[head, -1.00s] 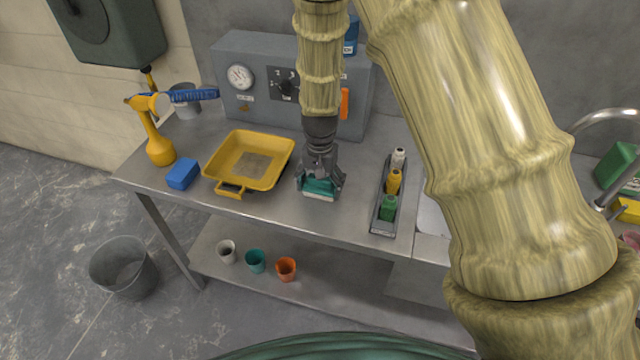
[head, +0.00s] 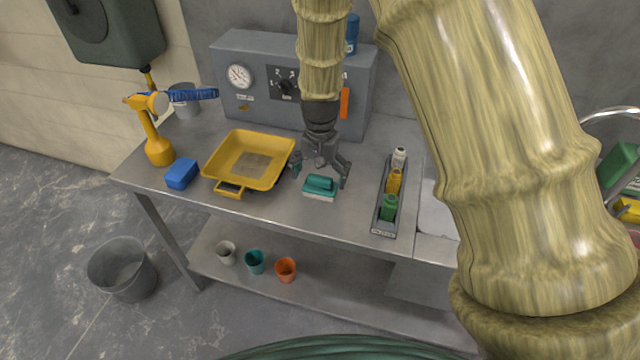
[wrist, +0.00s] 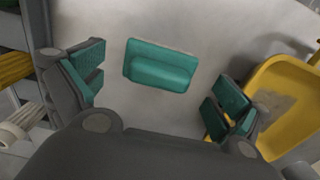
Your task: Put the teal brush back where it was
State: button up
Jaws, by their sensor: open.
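The teal brush (head: 321,186) lies on the metal bench top, between the yellow tray and the narrow bottle rack. It has a teal back with a raised grip and a pale underside. My gripper (head: 322,178) is open above and just behind the brush, with a finger to either side and nothing held. In the wrist view the brush (wrist: 160,66) lies on the bench, clear of both finger pads. My gripper (wrist: 158,100) shows there with its teal-padded fingers wide apart.
The yellow tray (head: 214,184) is left of the brush, with a blue block (head: 181,174) and a yellow spray bottle (head: 156,140) beyond. The rack (head: 384,231) with several bottles is to the right. A grey box with a gauge (head: 255,52) stands behind. Bench in front of the brush is clear.

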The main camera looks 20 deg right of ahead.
aim_at(320, 178)
jog(key=shift+r+b, duration=0.9)
jog(key=shift+r, duration=3.4)
